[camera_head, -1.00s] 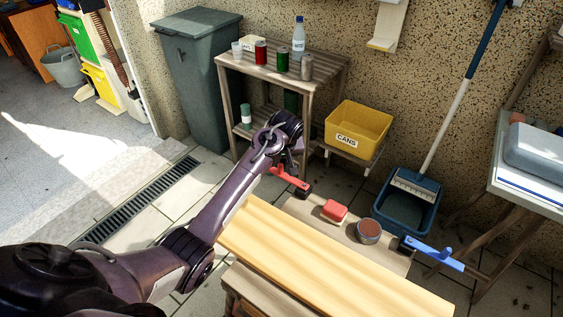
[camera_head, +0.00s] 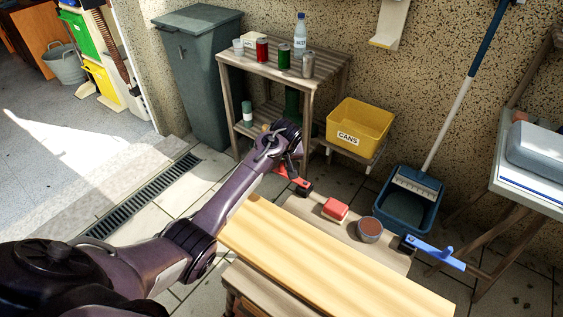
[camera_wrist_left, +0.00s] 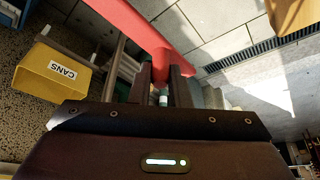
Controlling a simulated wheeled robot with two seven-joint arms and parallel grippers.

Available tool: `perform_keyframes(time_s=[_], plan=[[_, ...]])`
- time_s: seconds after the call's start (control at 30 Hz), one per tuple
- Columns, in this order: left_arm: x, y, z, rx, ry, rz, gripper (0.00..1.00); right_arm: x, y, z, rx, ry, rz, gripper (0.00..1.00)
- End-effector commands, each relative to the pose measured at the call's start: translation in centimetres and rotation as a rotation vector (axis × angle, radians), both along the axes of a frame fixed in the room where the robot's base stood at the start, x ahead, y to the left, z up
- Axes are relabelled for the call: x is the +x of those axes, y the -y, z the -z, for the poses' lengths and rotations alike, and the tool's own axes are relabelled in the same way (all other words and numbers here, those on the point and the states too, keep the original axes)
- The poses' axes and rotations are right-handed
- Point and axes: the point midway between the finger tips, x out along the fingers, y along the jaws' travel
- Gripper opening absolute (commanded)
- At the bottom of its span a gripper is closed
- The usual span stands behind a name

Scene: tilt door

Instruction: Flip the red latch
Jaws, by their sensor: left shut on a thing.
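The red latch (camera_head: 291,178) is a flat bar with a black mount at the back left corner of the wooden bench. In the left wrist view the red latch (camera_wrist_left: 130,22) runs across the top, and its end turns down between the two dark fingers. My left gripper (camera_wrist_left: 162,75) is shut on that end of the latch. In the head view my left gripper (camera_head: 288,160) is at the latch's far left end, partly hidden by my own wrist. My right gripper is not in view.
The bench holds a light wooden panel (camera_head: 320,258), a red block (camera_head: 335,209), a round brown-topped tin (camera_head: 369,229) and a blue latch (camera_head: 436,252). Behind stand a shelf (camera_head: 262,68) with cans, a yellow CANS bin (camera_head: 358,128) and a blue dustpan (camera_head: 408,205).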

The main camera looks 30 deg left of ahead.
Motion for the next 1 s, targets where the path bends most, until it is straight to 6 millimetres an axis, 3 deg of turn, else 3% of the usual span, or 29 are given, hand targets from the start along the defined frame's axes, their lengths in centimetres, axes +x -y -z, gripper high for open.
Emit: perform_keyframes(time_s=[0.47, 1.0], plan=[[-0.5, 0.0, -0.2, 0.001, -0.002, -0.050, 0.00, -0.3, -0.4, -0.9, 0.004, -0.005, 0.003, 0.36], [-4.3, 0.5, -0.6, 0.002, -0.003, -0.480, 0.00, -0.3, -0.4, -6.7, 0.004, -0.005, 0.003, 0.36]])
